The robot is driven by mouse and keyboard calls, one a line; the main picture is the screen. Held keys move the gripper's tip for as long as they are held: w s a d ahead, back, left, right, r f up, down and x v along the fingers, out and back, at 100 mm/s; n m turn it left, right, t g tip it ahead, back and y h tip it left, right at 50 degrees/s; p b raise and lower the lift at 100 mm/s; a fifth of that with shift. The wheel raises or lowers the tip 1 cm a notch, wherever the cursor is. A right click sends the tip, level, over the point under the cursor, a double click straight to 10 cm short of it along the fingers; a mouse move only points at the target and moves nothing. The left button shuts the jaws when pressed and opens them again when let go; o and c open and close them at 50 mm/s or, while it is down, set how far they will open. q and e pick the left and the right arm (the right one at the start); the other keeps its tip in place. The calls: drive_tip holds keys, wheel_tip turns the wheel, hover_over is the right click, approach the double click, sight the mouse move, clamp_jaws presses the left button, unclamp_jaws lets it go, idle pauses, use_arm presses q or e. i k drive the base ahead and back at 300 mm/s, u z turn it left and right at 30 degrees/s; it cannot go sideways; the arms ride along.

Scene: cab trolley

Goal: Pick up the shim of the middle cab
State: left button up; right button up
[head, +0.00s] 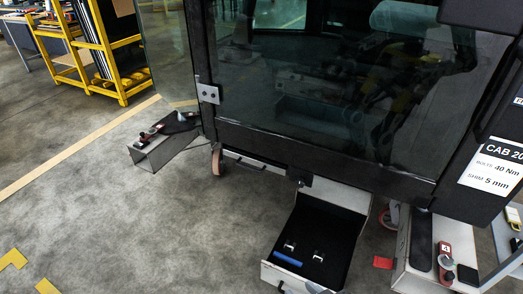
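A dark glazed cab (320,90) fills the upper middle. A white sheet (490,165) on its right side reads "CAB 20", "BOLTS 40 Nm" and "SHIM 5 mm"; its right edge is cut off. Below the cab, a drawer (351,226) with a black lining stands open. Two small metallic pieces (289,246) (318,256) and a flat blue strip (287,259) lie in it. I cannot tell which piece is a shim. Neither of my grippers is in view.
A grey box-shaped bracket (150,157) sticks out at the cab's left. A light ledge (415,277) at the right bears a red item marked 4 (445,262). A yellow rack (105,50) stands at the back left. The floor (130,230) at left is clear.

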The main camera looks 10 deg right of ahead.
sight(287, 246)
drive_tip(key=z, duration=0.45)
drive_tip(key=k, duration=0.2)
drive_tip(key=z, duration=0.3)
